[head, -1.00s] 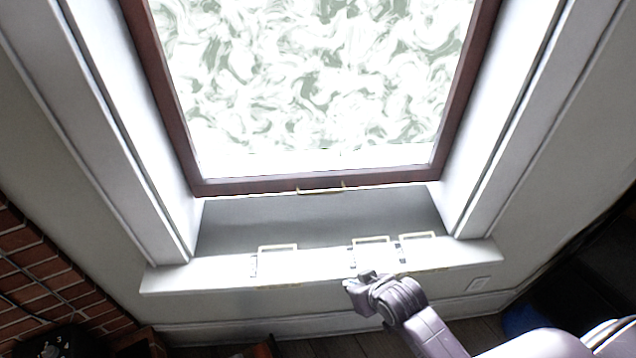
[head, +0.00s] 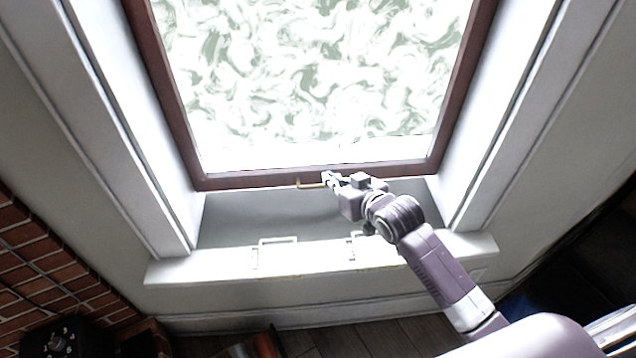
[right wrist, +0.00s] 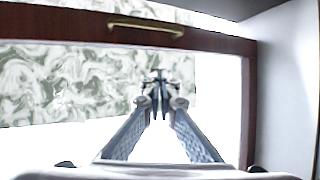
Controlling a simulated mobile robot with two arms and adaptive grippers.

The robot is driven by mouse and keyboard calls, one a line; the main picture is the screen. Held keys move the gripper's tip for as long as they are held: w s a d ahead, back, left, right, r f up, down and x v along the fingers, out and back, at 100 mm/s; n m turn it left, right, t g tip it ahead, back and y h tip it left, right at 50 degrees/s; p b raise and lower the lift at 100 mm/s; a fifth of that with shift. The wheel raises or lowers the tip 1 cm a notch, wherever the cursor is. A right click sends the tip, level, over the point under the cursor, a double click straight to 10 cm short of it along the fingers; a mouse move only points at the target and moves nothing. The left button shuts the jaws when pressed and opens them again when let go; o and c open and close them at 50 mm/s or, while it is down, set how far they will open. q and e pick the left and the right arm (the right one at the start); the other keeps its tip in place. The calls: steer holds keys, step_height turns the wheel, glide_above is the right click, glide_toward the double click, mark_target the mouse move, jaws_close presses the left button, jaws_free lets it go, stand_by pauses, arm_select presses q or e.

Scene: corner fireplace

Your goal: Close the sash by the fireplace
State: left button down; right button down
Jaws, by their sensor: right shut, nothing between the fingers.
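The sash (head: 250,182) has a dark red-brown frame around a bright swirled pane. A brass handle (head: 310,184) sits on its bottom rail; a grey band lies between that rail and the white sill (head: 210,268). My right gripper (head: 329,179) is at the rail, by the right end of the handle in the head view. In the right wrist view the handle (right wrist: 145,27) is near the top, and the closed fingertips (right wrist: 158,80) show below it, over the pane, apart from it and empty. Contact with the rail cannot be told. My left gripper is out of view.
White window jambs (head: 520,100) flank the sash. Pale bracket-like fittings (head: 277,241) stand on the sill, some hidden behind my right arm. A brick wall (head: 40,255) is at the lower left, with a dark knobbed object (head: 60,340) below it.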

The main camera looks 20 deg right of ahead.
steer(key=w+a+f+p, duration=0.1)
steer(key=w+f, duration=0.4)
steer(key=f, duration=0.2)
steer(key=shift+w+a, duration=0.25)
steer(key=shift+w, duration=0.05)
